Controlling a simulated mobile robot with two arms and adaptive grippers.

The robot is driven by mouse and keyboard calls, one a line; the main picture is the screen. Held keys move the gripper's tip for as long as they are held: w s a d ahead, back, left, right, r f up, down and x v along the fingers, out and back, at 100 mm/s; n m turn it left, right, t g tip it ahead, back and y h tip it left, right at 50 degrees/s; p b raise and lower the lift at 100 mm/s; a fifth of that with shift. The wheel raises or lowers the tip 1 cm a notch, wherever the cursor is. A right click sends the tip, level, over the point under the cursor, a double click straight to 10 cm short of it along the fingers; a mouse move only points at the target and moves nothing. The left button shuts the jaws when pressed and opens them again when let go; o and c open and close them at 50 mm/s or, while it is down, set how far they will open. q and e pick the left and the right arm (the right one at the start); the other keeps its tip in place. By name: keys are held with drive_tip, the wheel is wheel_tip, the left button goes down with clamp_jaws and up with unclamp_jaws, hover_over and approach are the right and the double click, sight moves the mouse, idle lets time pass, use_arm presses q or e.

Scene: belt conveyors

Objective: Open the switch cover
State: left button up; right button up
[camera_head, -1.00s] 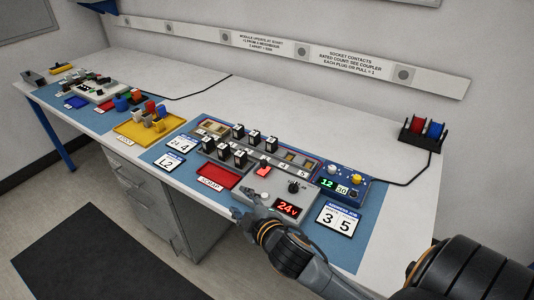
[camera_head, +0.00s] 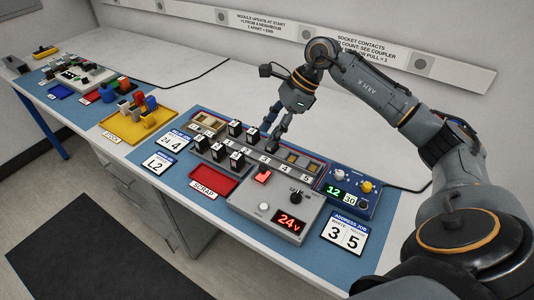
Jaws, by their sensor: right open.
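The switch cover (camera_head: 262,178) looks like a small red flap on the top of the grey power box (camera_head: 250,203); whether it is lifted is too small to tell. My right gripper (camera_head: 273,134) comes in from the right, points down and is open. It hangs over the back of the module rack, behind the red cover and apart from it. Nothing shows between its fingers. My left gripper is not in view.
The power box has a black knob (camera_head: 296,195) and a red 24v display (camera_head: 290,223). A blue unit (camera_head: 350,192) stands to its right. A rack (camera_head: 270,157) with several black modules lies behind; a red scrap tray (camera_head: 212,182) and yellow tray (camera_head: 135,128) are left.

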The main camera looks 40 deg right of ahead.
drive_tip(key=d+h, duration=0.2)
drive_tip(key=d, duration=0.2)
drive_tip(key=p, duration=0.3)
approach(264, 167)
drive_tip(key=shift+g, duration=0.3)
drive_tip(key=x, duration=0.7)
drive_tip(key=shift+w, duration=0.4)
drive_tip(key=shift+w+a+f, duration=0.1)
drive_tip(key=shift+f, duration=0.5)
clamp_jaws()
